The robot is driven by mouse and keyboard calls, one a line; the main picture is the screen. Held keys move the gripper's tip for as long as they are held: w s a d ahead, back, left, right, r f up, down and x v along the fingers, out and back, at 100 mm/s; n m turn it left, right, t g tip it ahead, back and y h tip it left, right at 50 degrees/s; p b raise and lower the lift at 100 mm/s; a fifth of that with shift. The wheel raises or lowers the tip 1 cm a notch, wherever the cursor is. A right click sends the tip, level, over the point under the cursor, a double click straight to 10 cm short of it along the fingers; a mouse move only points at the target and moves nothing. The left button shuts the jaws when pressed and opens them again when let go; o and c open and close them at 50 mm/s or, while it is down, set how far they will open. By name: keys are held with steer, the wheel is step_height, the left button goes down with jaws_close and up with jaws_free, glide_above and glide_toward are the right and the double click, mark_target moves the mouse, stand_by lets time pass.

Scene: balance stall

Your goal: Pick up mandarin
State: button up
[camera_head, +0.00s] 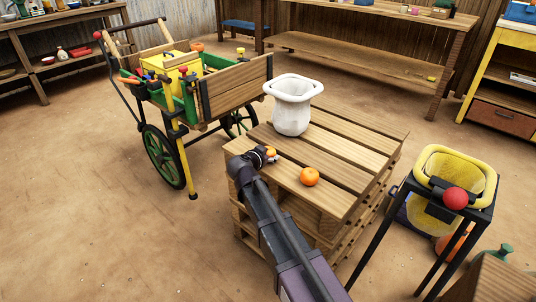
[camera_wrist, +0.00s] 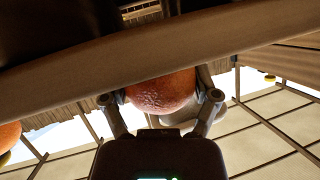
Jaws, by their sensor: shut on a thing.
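My gripper (camera_head: 266,154) is low at the near left side of the wooden pallet stack. It is shut on an orange mandarin (camera_head: 271,153), of which only a small part shows past the jaws in the head view. In the wrist view the held mandarin (camera_wrist: 163,92) sits between the two fingers (camera_wrist: 160,97), partly hidden by a pale band across the picture. A second mandarin (camera_head: 310,176) rests on the pallet stack (camera_head: 345,150), right of my gripper. An orange round thing (camera_wrist: 8,134) shows at the left edge of the wrist view.
A white sack-like container (camera_head: 291,112) stands open on the pallet stack behind my gripper. A green-and-yellow cart (camera_head: 235,85) stands at the left. A yellow bucket (camera_head: 455,165) in a dark stand is at the right. Shelves line the back. The floor at left is clear.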

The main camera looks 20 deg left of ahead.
steer(key=shift+r, duration=0.1)
step_height(320, 180, up, 3)
steer(key=p, duration=0.3)
steer(key=shift+r, duration=0.2)
steer(key=s+d+r+p, duration=0.1)
steer(key=s+d+p, duration=0.1)
steer(key=s+d, duration=0.8)
steer(key=s, duration=0.2)
steer(key=shift+s+r, duration=0.2)
steer(key=shift+s, duration=0.1)
